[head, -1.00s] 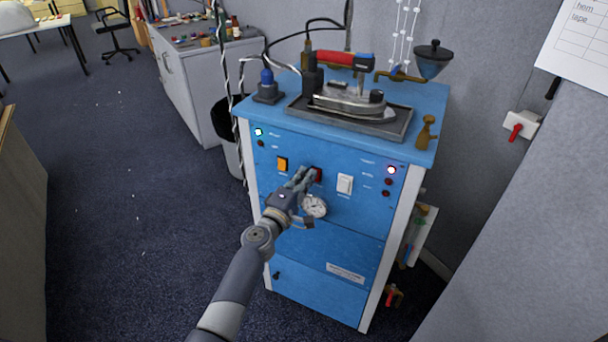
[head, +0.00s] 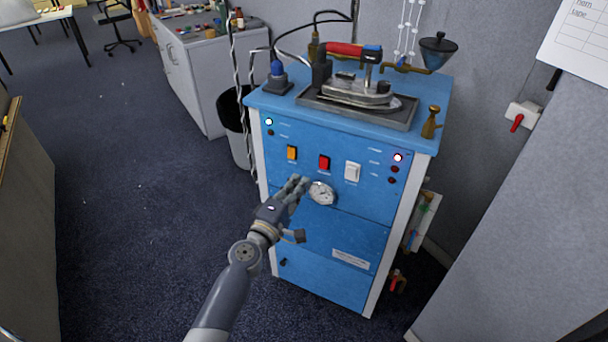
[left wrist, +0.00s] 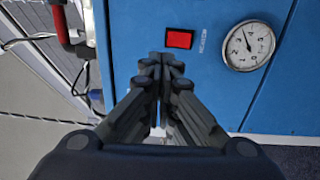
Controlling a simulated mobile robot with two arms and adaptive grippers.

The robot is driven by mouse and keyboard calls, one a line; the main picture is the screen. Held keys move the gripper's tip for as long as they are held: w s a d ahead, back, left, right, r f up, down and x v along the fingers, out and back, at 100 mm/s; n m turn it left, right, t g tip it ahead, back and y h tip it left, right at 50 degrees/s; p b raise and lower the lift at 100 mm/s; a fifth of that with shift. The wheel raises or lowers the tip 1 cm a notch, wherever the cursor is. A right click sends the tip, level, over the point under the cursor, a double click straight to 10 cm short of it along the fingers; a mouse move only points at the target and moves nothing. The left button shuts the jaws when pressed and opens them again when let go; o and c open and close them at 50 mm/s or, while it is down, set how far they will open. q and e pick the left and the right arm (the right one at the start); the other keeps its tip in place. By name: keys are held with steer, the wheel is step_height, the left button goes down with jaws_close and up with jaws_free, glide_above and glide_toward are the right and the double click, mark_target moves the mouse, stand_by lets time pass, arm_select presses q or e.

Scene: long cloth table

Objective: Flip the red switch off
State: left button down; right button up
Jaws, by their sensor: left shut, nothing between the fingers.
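The red switch (head: 324,162) is on the front panel of the blue steam station (head: 300,245), between an orange switch (head: 292,152) and a white one (head: 352,171). In the left wrist view the red switch (left wrist: 180,38) sits just above and right of my fingertips, in a black frame. I cannot tell its rocker position. My left gripper (head: 300,183) is shut and empty, below and left of the red switch and apart from it. Its closed fingers also show in the left wrist view (left wrist: 165,62). My right gripper is not in view.
A round gauge (head: 322,193) is close to the right of my left fingers. An iron (head: 360,93) rests on a tray on top. Small lights glow on the panel, one pinkish (head: 398,157). The floor at left is clear.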

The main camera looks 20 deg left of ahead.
arm_select(q)
steer(key=s, duration=0.3)
steer(key=shift+s+a+r, duration=0.3)
steer(key=shift+s, duration=0.05)
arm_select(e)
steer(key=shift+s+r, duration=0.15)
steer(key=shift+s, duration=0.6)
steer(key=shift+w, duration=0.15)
